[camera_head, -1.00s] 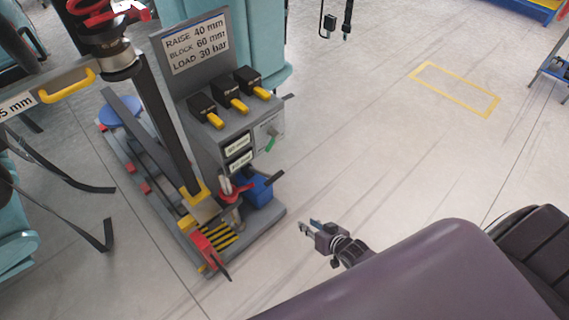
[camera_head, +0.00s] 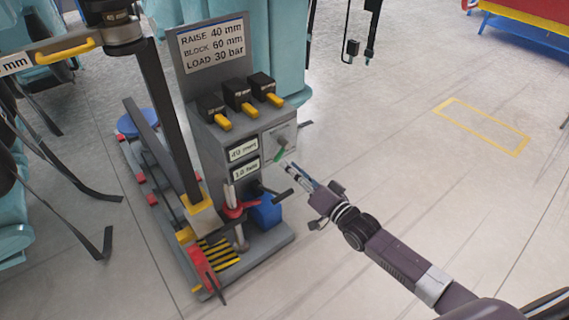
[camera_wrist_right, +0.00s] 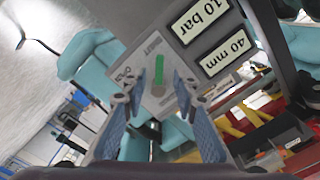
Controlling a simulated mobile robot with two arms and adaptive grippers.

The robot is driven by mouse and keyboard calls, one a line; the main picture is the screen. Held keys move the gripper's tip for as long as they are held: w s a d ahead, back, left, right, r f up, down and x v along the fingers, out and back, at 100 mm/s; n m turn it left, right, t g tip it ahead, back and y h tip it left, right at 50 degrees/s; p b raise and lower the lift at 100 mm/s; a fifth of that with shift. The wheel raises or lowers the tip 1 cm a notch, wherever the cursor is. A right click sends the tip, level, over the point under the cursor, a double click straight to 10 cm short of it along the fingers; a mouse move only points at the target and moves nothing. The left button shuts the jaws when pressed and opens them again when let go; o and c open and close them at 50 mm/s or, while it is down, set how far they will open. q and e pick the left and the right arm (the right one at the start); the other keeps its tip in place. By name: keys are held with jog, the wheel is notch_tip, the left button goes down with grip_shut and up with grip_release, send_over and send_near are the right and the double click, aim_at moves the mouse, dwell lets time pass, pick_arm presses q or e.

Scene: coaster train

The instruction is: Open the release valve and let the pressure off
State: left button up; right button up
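The release valve shows as a green handle (camera_head: 280,154) on a light plate at the right of the grey pump console (camera_head: 205,150). In the right wrist view the green handle (camera_wrist_right: 159,70) stands between the fingertips in the picture, lined up along the plate. My right gripper (camera_head: 289,168) is open and empty, its fingertips just in front of the valve plate; it also shows in the wrist view (camera_wrist_right: 155,94). Whether a finger touches the handle I cannot tell. The wrist view displays read 10 bar (camera_wrist_right: 201,19) and 40 mm (camera_wrist_right: 225,53). My left gripper is not in view.
Three black switches with yellow levers (camera_head: 246,108) top the console, under a sign (camera_head: 212,43) reading raise 40 mm, block 60 mm, load 30 bar. A dark bar (camera_head: 279,196) and blue box (camera_head: 265,213) lie below the valve.

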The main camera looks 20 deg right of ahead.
aim_at(280, 158)
jog(key=shift+b+x, duration=0.35)
jog(key=shift+x, duration=1.75)
grip_shut()
